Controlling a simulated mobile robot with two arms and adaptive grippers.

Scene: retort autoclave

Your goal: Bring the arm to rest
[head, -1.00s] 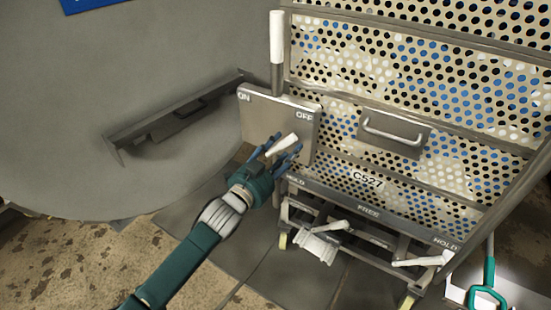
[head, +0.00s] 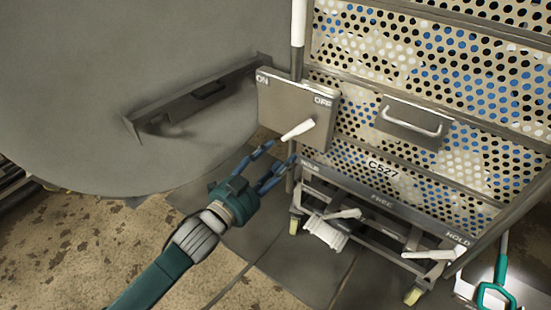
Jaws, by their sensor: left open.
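My left gripper (head: 279,162) is in the head view, with its dark teal arm coming in from the lower left. Its blue fingers are spread open and empty. A grey switch box (head: 285,108) marked ON and OFF is just above the fingertips. The fingers appear apart from the lever. My right gripper is not in view.
A perforated cart (head: 420,90) labelled C527 stands at the right, with a pull handle (head: 411,120) and white pedals (head: 345,214) below. A large grey round door (head: 110,90) fills the left. A teal-handled object (head: 494,294) is at lower right. Floor at lower left is open.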

